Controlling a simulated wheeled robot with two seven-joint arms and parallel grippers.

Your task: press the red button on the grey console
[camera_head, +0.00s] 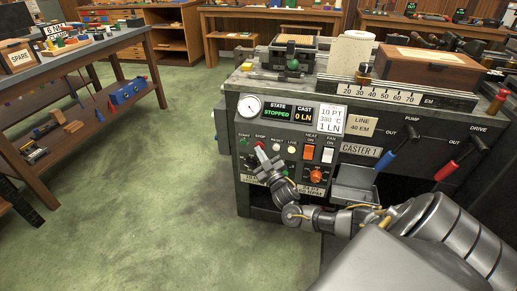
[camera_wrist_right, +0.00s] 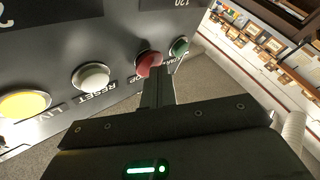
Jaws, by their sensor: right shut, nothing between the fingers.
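The grey console (camera_head: 330,185), marked "CASTER 1", stands right of centre in the head view. The red button (camera_wrist_right: 147,62), below the STOP label, is in a row between a green button (camera_wrist_right: 179,47) and a white RESET button (camera_wrist_right: 91,76). My right gripper (camera_head: 262,154) is shut and empty. Its fingertips (camera_wrist_right: 157,78) point at the red button and overlap its lower edge in the wrist view. I cannot tell whether they touch it. In the head view the fingers partly cover the button. My left gripper is not in view.
A yellow button (camera_wrist_right: 24,104) ends the row. An orange knob (camera_head: 316,175), rocker switches (camera_head: 309,152), and blue (camera_head: 388,160) and red (camera_head: 446,170) levers are farther right. A workbench (camera_head: 80,55) stands at the left. Green floor between is clear.

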